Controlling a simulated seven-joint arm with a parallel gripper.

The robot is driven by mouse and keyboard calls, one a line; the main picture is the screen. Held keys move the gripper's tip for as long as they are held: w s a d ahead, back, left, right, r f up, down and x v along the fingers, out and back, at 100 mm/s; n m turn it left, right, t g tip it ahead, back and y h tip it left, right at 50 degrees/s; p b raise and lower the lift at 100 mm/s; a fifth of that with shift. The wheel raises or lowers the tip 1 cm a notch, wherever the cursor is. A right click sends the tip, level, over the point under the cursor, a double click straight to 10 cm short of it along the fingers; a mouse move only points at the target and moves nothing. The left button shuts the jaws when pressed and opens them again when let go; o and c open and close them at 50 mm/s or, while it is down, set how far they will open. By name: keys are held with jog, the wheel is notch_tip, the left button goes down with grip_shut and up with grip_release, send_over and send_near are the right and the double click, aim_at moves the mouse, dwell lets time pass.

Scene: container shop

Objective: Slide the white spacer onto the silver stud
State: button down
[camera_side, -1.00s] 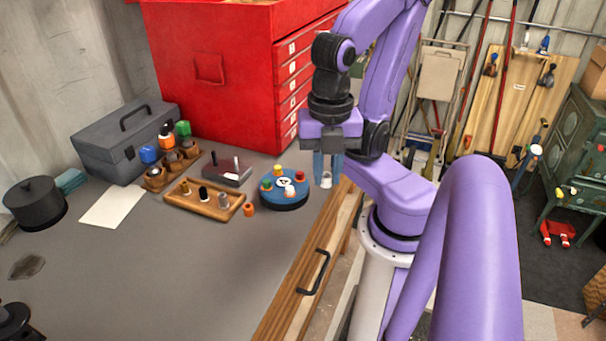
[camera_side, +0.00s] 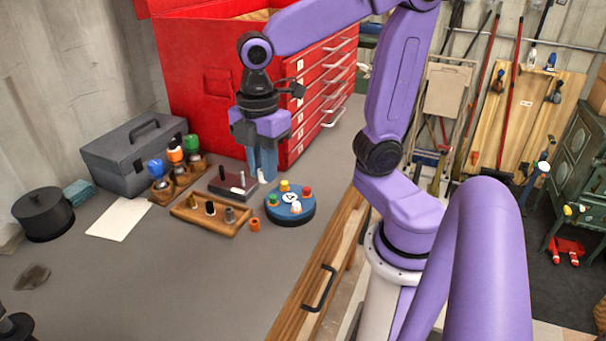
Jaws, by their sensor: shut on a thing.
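My gripper (camera_side: 263,165) points down over the table, its blue-grey fingers shut on the white spacer (camera_side: 262,179), whose lower part shows below the fingertips. The silver stud (camera_side: 242,179) stands upright on a dark block (camera_side: 228,188), beside a darker stud (camera_side: 222,173). The spacer is to the right of the silver stud in the picture and apart from it. The gap in depth and height is hard to judge. The silver stud looks bare.
A blue round stand (camera_side: 291,212) with several coloured pieces is to the right of the block. A wooden tray (camera_side: 222,229) with several small cylinders and an orange ring (camera_side: 255,225) lie in front. Capped bottles in a wooden rack (camera_side: 163,194) stand left. A red tool chest (camera_side: 205,85) rises behind.

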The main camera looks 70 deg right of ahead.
jog(key=w+d+f+m, duration=0.1)
jog(key=w+d+m, duration=0.2)
jog(key=w+d, duration=0.35)
jog(key=m, duration=0.2)
send_over(242, 172)
jog(key=shift+f, duration=0.75)
jog(key=shift+w+d+f, duration=0.1)
jog(key=shift+f, duration=2)
jog(key=shift+f, duration=2.05)
jog(key=c, duration=0.9)
grip_release()
jog(key=shift+r, duration=0.15)
